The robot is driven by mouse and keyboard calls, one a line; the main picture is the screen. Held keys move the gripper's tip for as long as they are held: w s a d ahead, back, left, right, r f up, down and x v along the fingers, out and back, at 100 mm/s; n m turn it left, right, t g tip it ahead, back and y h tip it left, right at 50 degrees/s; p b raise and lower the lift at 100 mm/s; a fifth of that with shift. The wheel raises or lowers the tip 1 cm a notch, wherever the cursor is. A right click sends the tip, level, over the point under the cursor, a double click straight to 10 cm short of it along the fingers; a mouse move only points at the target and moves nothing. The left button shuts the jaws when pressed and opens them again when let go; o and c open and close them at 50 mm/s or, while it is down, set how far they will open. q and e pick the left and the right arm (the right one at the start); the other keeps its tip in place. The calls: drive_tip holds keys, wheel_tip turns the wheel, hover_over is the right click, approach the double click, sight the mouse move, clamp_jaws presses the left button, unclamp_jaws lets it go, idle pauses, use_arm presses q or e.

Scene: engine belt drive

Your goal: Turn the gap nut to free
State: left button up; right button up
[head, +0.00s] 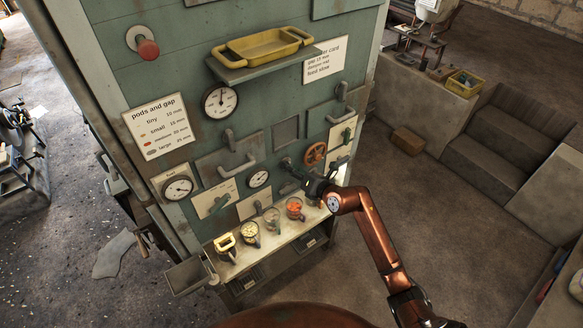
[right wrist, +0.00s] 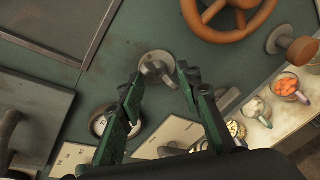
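A grey round fitting with a short protruding lever (right wrist: 157,68) sits on the green panel in the right wrist view; it looks like the gap nut, though no label on it is readable. In the head view, a grey fitting (head: 287,162) left of the orange handwheel seems to be the same one. My right gripper (head: 308,181) is in front of the panel there. In the right wrist view its green fingers (right wrist: 160,79) are spread, one on each side of the fitting. I cannot tell whether they touch it. My left gripper is not in view.
The orange handwheel (head: 315,153) is close to the right gripper, with a small gauge (head: 259,179) to the left. Cups of coloured pods (head: 271,218) stand on the shelf below. A yellow tray (head: 262,47) sits higher up. Open floor (head: 450,235) lies to the right.

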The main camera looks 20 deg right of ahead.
drive_tip(key=shift+w+f, duration=0.1)
drive_tip(key=shift+w, duration=0.1)
clamp_jaws()
idle(0.3)
